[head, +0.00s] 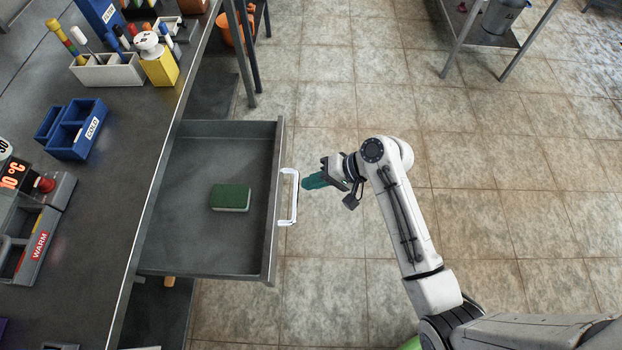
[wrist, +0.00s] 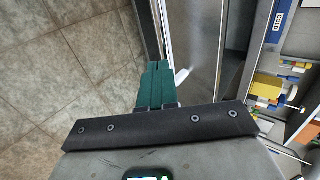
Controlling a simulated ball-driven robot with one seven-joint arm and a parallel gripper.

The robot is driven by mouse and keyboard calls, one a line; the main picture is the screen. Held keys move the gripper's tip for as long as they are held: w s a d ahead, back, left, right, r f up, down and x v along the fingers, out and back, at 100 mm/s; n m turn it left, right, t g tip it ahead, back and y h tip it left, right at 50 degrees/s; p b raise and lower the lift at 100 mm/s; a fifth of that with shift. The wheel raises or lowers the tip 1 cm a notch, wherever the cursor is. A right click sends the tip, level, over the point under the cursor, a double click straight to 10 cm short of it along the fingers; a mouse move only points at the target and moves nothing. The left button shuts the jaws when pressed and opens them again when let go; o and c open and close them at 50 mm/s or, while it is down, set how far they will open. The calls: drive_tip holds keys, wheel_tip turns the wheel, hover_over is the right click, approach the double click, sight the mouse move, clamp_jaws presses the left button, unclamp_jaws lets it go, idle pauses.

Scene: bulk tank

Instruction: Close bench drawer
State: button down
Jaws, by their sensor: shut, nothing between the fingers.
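The bench drawer (head: 190,245) is pulled out from the dark bench (head: 110,180), with its inside exposed. Its white handle (head: 293,197) is on the front panel, facing my arm. My gripper (head: 307,183), with teal fingers, is shut and empty just right of the handle in the head view. In the wrist view, the teal fingers of my gripper (wrist: 154,66) point towards the white handle (wrist: 181,76) and the drawer front. Whether the fingertips touch the handle is unclear.
A green sponge (head: 231,197) lies in the drawer. On the bench are a blue bin (head: 76,129), a white holder (head: 108,72) with tools, and a yellow container (head: 160,68). A metal table (head: 495,35) stands at the upper right. The tiled floor between is clear.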

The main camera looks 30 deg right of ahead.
drive_tip(key=shift+w+a, duration=0.15)
drive_tip(key=shift+a, duration=0.1)
drive_tip(key=b, duration=0.3)
hover_over(202, 189)
drive_tip(key=shift+d+f, duration=0.1)
drive_tip(key=shift+d, duration=0.15)
drive_tip(key=shift+w+a, duration=0.15)
drive_tip(key=shift+a, duration=0.25)
drive_tip(key=shift+r, duration=0.2)
drive_tip(key=shift+d, duration=0.1)
drive_tip(key=s+d, duration=0.1)
drive_tip(key=s+d+r+p, duration=0.1)
drive_tip(key=d, duration=0.1)
drive_tip(key=s+d+r, duration=0.1)
drive_tip(key=shift+s+d+p, duration=0.15)
drive_tip(key=shift+d+p, duration=0.05)
drive_tip(key=shift+p, duration=0.15)
drive_tip(key=v, duration=0.8)
